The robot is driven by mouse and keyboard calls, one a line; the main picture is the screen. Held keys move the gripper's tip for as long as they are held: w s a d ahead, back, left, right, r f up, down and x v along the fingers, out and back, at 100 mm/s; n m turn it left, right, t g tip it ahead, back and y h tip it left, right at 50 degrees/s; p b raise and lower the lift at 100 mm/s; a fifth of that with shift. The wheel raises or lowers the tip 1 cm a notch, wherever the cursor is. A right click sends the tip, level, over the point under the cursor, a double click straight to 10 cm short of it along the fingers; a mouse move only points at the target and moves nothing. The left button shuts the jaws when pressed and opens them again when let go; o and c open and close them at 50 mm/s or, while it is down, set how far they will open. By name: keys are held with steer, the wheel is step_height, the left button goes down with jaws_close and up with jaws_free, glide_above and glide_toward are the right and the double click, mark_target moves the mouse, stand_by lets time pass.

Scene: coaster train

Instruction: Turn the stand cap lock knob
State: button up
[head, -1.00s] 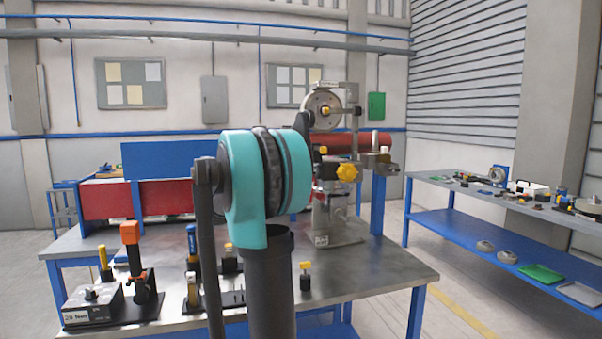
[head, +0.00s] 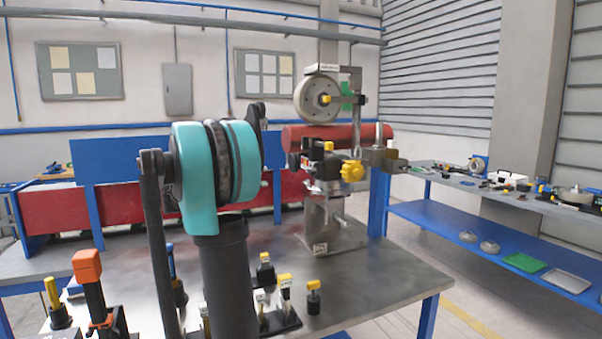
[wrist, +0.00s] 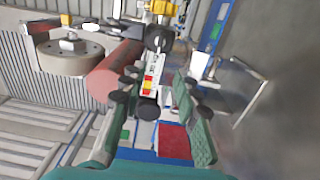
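A metal stand (head: 330,225) is on the bench, right of my arm's teal joint in the head view. A lobed yellow knob (head: 352,171) faces me at its upper part. I cannot tell for certain which one is the stand cap lock knob. A yellow knob (wrist: 161,6) shows at the top of the wrist view, beyond the fingers. My gripper (wrist: 160,80) looks open there, its two green fingers apart and not touching that knob. In the head view my arm hides the gripper.
A light wheel (head: 313,100) stands above a red cylinder (head: 306,134) behind the stand. Several yellow-capped pieces (head: 285,285) and an orange-topped post (head: 88,270) stand at the bench front. The bench right of the stand is clear. A second bench (head: 470,215) is at right.

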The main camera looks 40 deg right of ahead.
mark_target(308, 172)
steer(key=x, duration=1.6)
steer(key=shift+d, duration=0.3)
jaws_close()
